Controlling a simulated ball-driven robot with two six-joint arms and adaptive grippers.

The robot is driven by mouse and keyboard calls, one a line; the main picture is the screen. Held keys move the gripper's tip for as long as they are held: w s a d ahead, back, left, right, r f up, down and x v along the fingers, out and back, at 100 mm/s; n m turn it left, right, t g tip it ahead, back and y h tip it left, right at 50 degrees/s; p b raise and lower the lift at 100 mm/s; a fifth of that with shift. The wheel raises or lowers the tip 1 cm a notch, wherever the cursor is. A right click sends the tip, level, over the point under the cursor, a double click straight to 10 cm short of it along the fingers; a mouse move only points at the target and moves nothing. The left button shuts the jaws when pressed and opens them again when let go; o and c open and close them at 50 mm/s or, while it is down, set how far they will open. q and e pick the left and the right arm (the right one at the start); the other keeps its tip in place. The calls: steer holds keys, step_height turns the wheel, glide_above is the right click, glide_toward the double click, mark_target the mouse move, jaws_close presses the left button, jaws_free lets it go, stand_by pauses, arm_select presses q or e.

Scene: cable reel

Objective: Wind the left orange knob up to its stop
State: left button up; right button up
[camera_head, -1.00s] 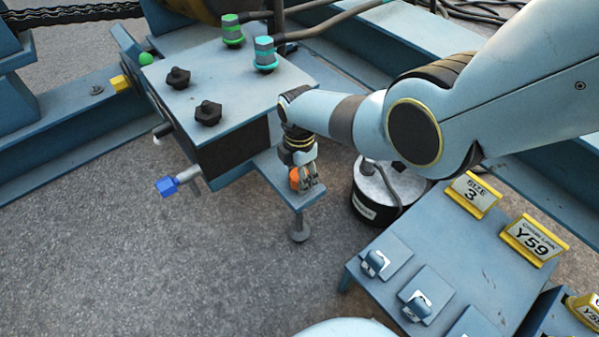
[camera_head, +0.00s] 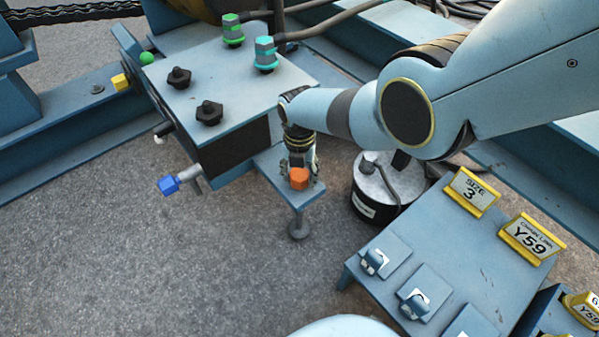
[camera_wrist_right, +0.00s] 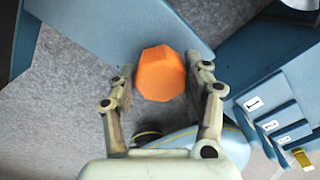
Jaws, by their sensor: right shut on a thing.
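The orange knob (camera_head: 299,178) is a faceted block on a small blue shelf (camera_head: 313,193) at the front right of a blue box with a black side. Only one orange knob shows. My right gripper (camera_head: 301,172) reaches down to it from the upper right. In the right wrist view the orange knob (camera_wrist_right: 160,73) sits between the two fingers of my right gripper (camera_wrist_right: 164,78), one on each side, and they are shut on it. Its underside and the knob's mount are hidden. My left gripper is in neither view.
The blue box top (camera_head: 240,105) carries black knobs and green and teal connectors. A blue hex end (camera_head: 168,185) sticks out at its left. A black drum (camera_head: 372,195) stands right of the shelf. A labelled blue table (camera_head: 440,265) is lower right. The floor at lower left is clear.

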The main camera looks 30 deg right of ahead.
mark_target(300, 174)
steer(key=shift+n, duration=0.6)
steer(key=o, duration=1.1)
steer(key=shift+r, duration=6)
